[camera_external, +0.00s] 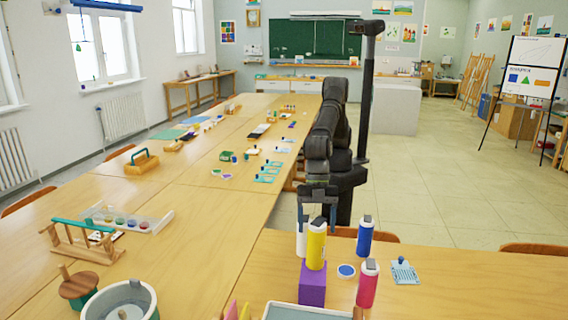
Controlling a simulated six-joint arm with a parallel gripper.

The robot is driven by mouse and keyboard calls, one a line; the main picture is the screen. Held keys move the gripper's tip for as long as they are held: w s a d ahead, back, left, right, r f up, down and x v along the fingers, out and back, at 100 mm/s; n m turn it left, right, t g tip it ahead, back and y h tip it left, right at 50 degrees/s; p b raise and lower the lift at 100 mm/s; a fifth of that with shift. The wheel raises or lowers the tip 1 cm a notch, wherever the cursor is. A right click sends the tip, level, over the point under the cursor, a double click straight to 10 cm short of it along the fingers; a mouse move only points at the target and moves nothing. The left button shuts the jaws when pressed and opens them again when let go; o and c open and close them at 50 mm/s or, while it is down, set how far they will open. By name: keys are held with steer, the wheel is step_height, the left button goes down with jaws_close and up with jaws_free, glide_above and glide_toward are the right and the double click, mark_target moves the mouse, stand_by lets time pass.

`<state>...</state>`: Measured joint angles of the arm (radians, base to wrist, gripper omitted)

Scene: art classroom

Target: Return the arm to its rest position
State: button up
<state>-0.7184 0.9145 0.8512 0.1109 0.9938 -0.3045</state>
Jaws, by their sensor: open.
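My arm stands at the edge of the tables with its forearm bent down toward the near table. My gripper (318,212) points down with its two fingers apart. It is at the yellow bottle (316,252), which stands upright on a purple block (312,284). The bottle's grey cap shows between the fingers in the picture; I cannot tell whether the fingers are around it or behind it. A white bottle (301,242) stands just behind, partly hidden by the yellow one.
A blue bottle (364,238) and a pink bottle (367,286) stand to the right, with a blue disc (346,270) and a light-blue item (404,272) nearby. A tray (308,312) is at the front. The near table (480,285) is clear at right. A dark post (366,95) rises beside my arm.

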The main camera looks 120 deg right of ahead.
mark_target(317, 234)
steer(key=x, duration=0.3)
steer(key=shift+f, duration=0.3)
step_height(317, 234, up, 3)
steer(key=shift+f, duration=0.15)
steer(key=shift+r, duration=0.65)
